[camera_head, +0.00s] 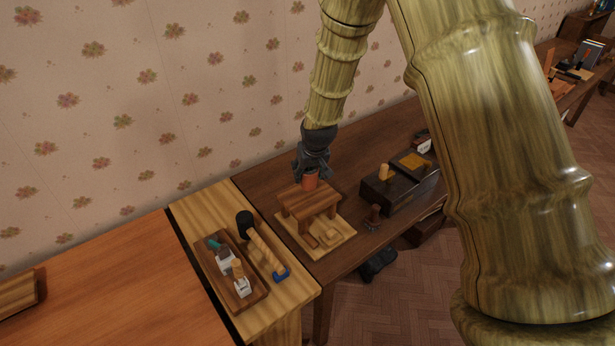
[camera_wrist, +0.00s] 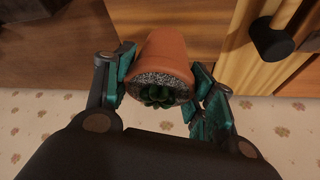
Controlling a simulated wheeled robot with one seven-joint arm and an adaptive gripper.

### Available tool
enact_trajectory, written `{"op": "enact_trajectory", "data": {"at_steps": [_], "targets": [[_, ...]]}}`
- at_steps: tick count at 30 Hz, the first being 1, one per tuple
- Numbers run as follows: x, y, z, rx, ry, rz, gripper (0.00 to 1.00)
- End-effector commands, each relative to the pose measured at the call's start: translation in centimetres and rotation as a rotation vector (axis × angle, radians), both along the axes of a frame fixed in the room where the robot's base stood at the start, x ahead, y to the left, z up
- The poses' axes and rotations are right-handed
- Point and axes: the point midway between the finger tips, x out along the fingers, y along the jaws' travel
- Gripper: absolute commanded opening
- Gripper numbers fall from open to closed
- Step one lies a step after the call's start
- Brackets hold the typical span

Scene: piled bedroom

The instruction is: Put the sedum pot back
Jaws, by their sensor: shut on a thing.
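The sedum pot (camera_wrist: 165,62) is a terracotta pot with grey grit and a dark green plant, seen from above in the wrist view. My gripper (camera_wrist: 163,88) has its teal-padded fingers closed on both sides of the pot. In the head view my gripper (camera_head: 312,168) points down at the back of a small wooden stand (camera_head: 312,200). The orange-brown pot (camera_head: 310,180) shows just below the fingers, at the stand's rear edge. I cannot tell whether its base touches the stand. The plant is hidden by my gripper in the head view.
The stand is on a light board (camera_head: 338,246) on the dark table (camera_head: 262,180). A dark box (camera_head: 395,196) with a yellow top stands to the right. A wooden tray (camera_head: 215,262) of small tools and a black-headed mallet (camera_head: 246,222) lie to the left. The patterned wall is close behind.

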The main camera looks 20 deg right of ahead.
Motion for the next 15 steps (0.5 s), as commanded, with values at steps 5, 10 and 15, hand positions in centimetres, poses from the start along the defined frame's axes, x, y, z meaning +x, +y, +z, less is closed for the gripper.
{"op": "enact_trajectory", "data": {"at_steps": [5,10,15], "targets": [[0.0,0.0,-0.5,0.0,0.003,0.001,0.27],[0.0,0.1,-1.9,-0.001,0.004,0.002,0.27],[0.1,0.1,-3.2,-0.001,0.002,0.002,0.27]]}}
